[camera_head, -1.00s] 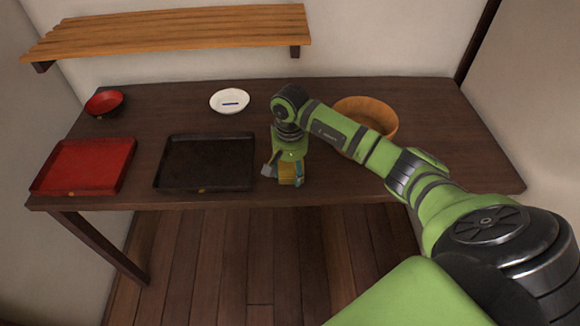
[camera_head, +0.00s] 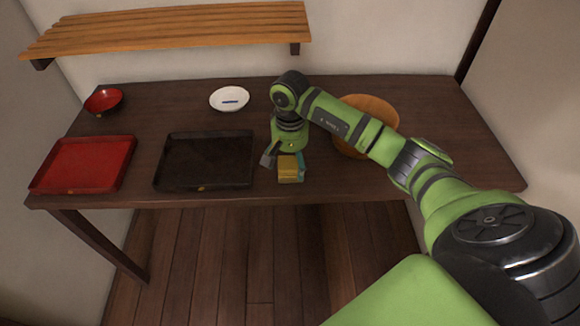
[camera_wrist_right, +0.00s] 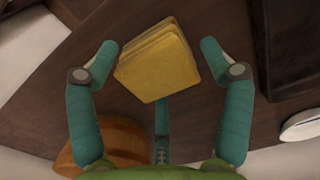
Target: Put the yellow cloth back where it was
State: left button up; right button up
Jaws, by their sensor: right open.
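The yellow cloth (camera_head: 288,169) is a small folded stack near the front edge of the dark table (camera_head: 350,180), right of the black tray. My right gripper (camera_head: 285,161) is above it with its fingers spread. In the right wrist view the cloth (camera_wrist_right: 158,65) shows its layers and lies between the teal fingers of the open gripper (camera_wrist_right: 158,47). Gaps show between the cloth and the left and right fingers. Whether the cloth's underside touches the table cannot be told clearly. My left gripper is not in view.
The black tray (camera_head: 205,160) and red tray (camera_head: 85,165) are empty. A red bowl (camera_head: 103,101), a white dish (camera_head: 229,99) and a wooden bowl (camera_head: 378,112) stand farther back. A slatted shelf (camera_head: 170,30) hangs above. The table's right end is clear.

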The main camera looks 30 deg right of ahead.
aim_at(290, 163)
notch_tip(290, 163, up, 10)
jog(key=b, duration=0.1)
jog(key=shift+f, duration=0.15)
dwell(0.4)
